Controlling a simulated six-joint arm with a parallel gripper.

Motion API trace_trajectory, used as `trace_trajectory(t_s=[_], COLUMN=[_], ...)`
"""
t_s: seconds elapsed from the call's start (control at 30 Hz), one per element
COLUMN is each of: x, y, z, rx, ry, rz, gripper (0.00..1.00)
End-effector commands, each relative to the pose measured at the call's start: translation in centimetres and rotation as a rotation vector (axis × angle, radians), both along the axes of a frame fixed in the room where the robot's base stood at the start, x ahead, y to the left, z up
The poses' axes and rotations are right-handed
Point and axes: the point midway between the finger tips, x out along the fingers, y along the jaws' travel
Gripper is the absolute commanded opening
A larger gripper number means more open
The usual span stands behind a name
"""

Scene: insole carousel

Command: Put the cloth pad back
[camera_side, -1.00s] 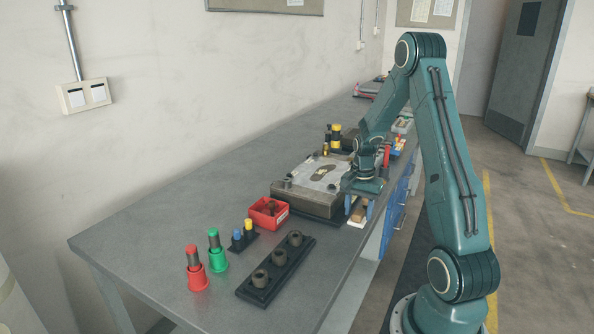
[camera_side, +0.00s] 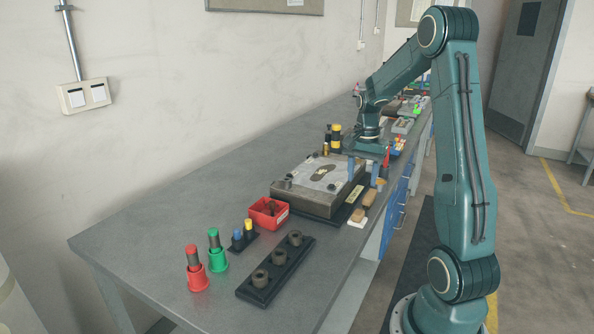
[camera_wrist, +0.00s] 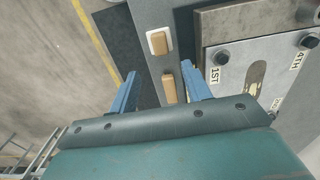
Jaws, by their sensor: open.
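My gripper (camera_side: 362,182) is open and empty, above the bench's front edge at the right front of the insole fixture. In the wrist view its two blue fingers (camera_wrist: 158,70) are spread apart. A tan pad-like block lies on a white base (camera_side: 357,217) by the bench edge; it also shows in the wrist view (camera_wrist: 159,43). A second tan block (camera_side: 369,197) lies beside it, in the wrist view (camera_wrist: 169,88) between the finger lines and lower down. I cannot tell for certain which one is the cloth pad.
A red bin (camera_side: 268,212), a black rack (camera_side: 276,268) with dark round parts, and red (camera_side: 197,278) and green (camera_side: 217,260) holders stand nearer. The bench's left side is clear.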

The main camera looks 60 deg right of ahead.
Motion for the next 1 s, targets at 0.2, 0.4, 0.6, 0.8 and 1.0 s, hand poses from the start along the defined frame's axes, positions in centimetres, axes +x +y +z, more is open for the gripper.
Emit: trace_trajectory(t_s=[0.2, 0.4, 0.6, 0.8, 1.0], x=[0.0, 0.0, 0.0, 0.2, 1.0], y=[0.0, 0.0, 0.0, 0.4, 2.8], z=[0.8, 0.8, 0.8, 1.1, 2.8], rx=[0.000, 0.000, 0.000, -0.004, -0.029], ry=[0.000, 0.000, 0.000, -0.003, -0.024], rz=[0.000, 0.000, 0.000, 0.014, 0.112], gripper=[0.48, 0.48, 0.48, 0.48, 0.48])
